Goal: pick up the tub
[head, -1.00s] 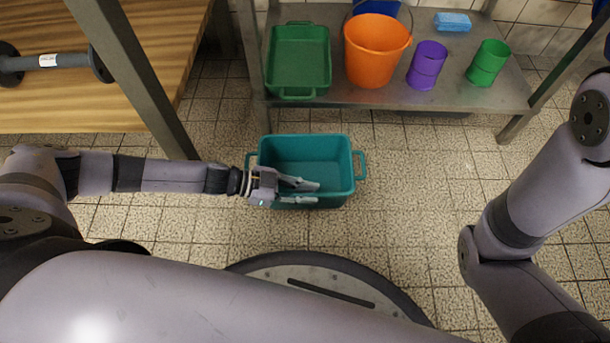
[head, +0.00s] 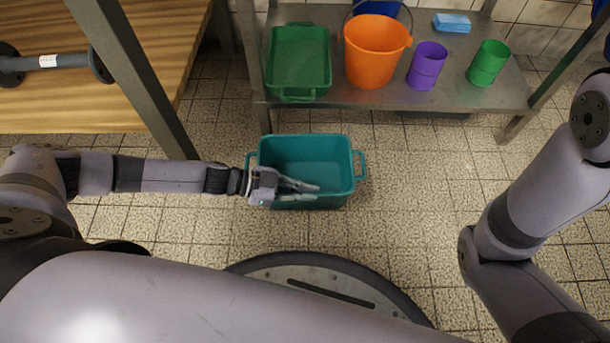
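The teal tub (head: 308,154) stands upright on the tiled floor in the middle of the head view, with a handle at its left and right ends. My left gripper (head: 308,192) reaches in from the left over the tub's near left corner. Its two fingers point right and are spread a little apart along the near rim. One finger shows over the tub's inside and the other near its front wall. I cannot tell whether they touch the rim. The near rim is partly hidden by the fingers. My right gripper is out of view.
A metal shelf (head: 440,96) behind the tub holds a green tray (head: 299,62), an orange bucket (head: 374,55), a purple cup (head: 426,66), a green cup (head: 488,63) and a blue sponge (head: 452,22). A wooden table (head: 150,60) stands upper left. Floor right of the tub is clear.

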